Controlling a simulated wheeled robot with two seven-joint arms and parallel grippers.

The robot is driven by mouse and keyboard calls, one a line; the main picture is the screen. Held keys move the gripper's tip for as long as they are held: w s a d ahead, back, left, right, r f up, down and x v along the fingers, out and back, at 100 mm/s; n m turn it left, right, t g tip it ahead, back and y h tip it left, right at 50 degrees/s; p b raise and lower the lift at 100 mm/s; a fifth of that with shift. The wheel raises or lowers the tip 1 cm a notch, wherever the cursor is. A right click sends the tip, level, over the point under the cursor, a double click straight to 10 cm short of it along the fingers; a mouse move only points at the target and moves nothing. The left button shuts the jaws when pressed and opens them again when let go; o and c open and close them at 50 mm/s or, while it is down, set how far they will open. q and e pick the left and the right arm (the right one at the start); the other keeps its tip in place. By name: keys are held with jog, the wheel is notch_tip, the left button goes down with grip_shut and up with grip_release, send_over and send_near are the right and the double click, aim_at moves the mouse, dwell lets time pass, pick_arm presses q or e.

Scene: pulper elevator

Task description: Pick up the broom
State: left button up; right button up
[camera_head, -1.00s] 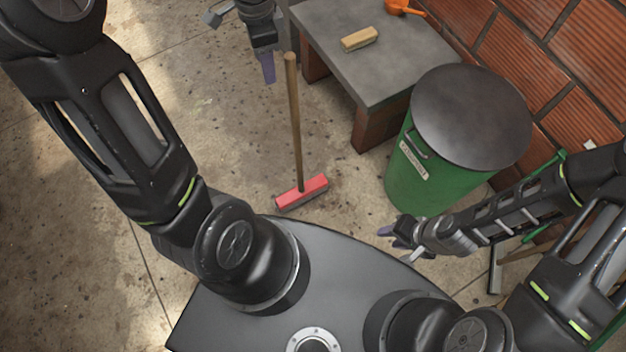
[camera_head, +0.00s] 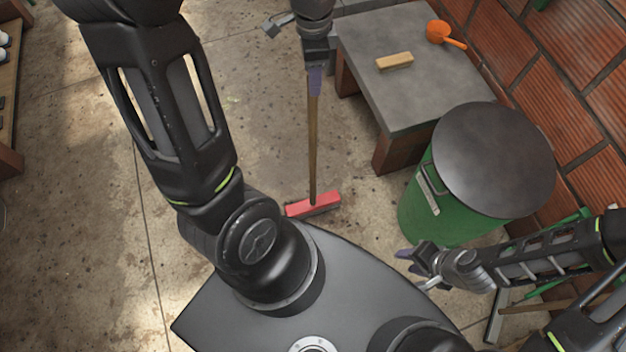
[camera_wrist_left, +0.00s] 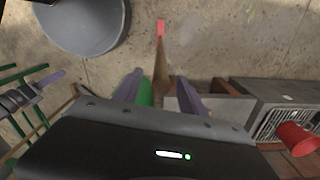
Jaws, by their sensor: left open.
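The broom has a long wooden handle (camera_head: 313,150) standing nearly upright and a red head (camera_head: 314,205) on the floor just beyond my base. My left gripper (camera_head: 315,80) is open at the top of the handle and hides its upper end. In the left wrist view the gripper's two purple fingers (camera_wrist_left: 159,90) are apart, with the handle (camera_wrist_left: 160,65) between them and the red head (camera_wrist_left: 160,27) beyond. I cannot tell whether the fingers touch it. My right gripper (camera_head: 415,265) is beside the green barrel, away from the broom; its finger opening is unclear.
A grey-topped table (camera_head: 400,95) holds a wooden block (camera_head: 394,61) and an orange scoop (camera_head: 440,33). A green barrel (camera_head: 425,215) with a dark lid stands at right, near a brick wall (camera_head: 560,120). The floor left of the broom is clear.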

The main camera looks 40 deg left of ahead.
pick_arm(q)
jog(key=shift+f, duration=0.2)
notch_tip(320, 180, down, 5)
jog(key=shift+w+f+p, duration=0.1)
jog(key=shift+p, duration=0.45)
jog(key=shift+c, duration=0.3)
grip_shut()
dwell(0.5)
dwell(0.8)
